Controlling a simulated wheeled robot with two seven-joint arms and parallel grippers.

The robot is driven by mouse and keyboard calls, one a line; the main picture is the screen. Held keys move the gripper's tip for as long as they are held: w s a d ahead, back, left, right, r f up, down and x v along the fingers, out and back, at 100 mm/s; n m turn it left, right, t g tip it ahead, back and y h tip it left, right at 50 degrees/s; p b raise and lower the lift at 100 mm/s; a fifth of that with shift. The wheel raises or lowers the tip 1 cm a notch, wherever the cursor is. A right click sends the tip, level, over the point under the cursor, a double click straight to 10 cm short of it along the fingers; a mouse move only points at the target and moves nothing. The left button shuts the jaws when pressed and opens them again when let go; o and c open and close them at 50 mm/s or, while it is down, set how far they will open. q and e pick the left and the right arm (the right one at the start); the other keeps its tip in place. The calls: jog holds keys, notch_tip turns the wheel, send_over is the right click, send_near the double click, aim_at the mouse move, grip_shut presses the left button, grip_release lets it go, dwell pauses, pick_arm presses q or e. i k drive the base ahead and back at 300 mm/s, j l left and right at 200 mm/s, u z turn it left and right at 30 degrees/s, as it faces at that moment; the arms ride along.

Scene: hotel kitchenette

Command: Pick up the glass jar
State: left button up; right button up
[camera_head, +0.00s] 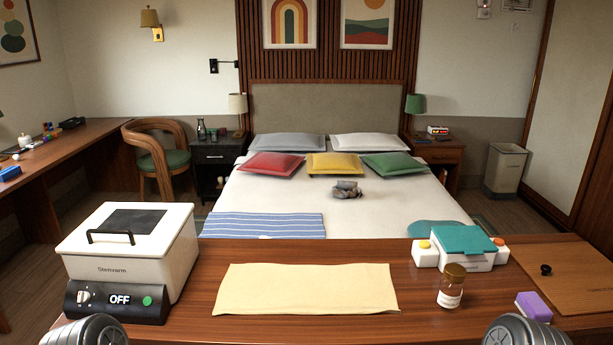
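The glass jar (451,293) stands upright on the wooden counter, right of centre, near the front. It is clear, with a brown lid and a white label, and appears to hold something pale low down. Nothing touches it from my side. Only rounded grey parts of my two arms show at the bottom edge, one at the left and one at the right. Neither gripper's fingers are in the picture.
Behind the jar stands a white box with a teal lid (466,240). A purple sponge-like block (533,306) and a wooden board (570,275) are to its right. A yellow cloth (306,288) lies to its left. A white warmer (130,255) stands at the far left.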

aim_at(450, 294)
jog(key=i+j, duration=0.15)
jog(key=i, duration=0.45)
jog(key=z, duration=2)
